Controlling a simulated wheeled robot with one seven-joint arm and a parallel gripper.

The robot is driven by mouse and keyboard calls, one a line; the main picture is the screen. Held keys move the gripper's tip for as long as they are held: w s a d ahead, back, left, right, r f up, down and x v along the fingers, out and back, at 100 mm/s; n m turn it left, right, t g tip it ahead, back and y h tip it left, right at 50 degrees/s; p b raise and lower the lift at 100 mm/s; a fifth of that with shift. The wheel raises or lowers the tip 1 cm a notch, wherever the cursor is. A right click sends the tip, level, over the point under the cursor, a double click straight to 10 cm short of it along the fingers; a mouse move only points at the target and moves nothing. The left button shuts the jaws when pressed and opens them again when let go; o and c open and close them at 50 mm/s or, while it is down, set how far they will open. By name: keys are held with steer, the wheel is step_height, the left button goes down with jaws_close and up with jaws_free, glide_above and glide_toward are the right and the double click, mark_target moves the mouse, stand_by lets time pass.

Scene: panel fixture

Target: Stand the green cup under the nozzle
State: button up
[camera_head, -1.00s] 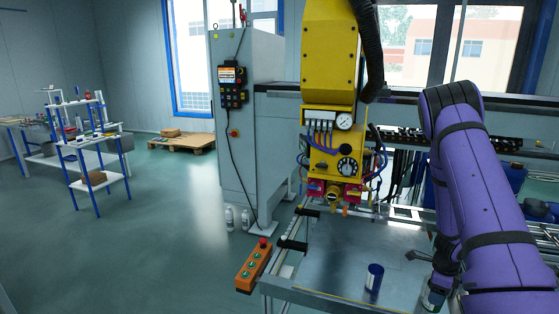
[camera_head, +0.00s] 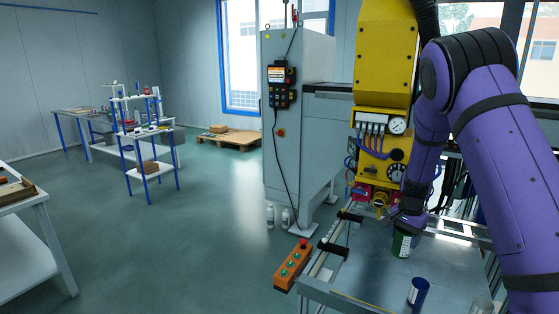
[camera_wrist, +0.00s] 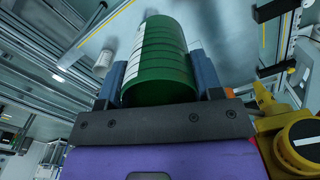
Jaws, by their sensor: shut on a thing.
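The green cup (camera_head: 402,245), with a white patch on its side, is between the fingers of my gripper (camera_head: 404,226). In the wrist view the green cup (camera_wrist: 160,62) fills the space between the two blue-grey fingers (camera_wrist: 160,82), which are shut on it. The yellow nozzle (camera_head: 380,200) hangs below the yellow machine head, a little left of and above the cup in the head view. I cannot tell whether the cup's base touches the metal table (camera_head: 370,272).
A blue cup (camera_head: 418,291) stands on the table nearer the front edge. A clear container (camera_head: 481,306) is at its right. Black clamps (camera_head: 333,248) and an orange button box (camera_head: 292,266) line the left edge. The table between is clear.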

steer(key=w+a+r+n, duration=0.3)
steer(key=a+r+n, duration=0.45)
steer(key=a, duration=0.25)
steer(key=s+f+n, duration=0.1)
steer(key=s+f, duration=0.3)
steer(key=f, duration=0.4)
steer(key=s+f+n, duration=0.2)
steer(key=s+f, duration=0.2)
steer(key=f, duration=0.4)
steer(key=shift+s+f, duration=0.2)
steer(key=shift+f, duration=0.1)
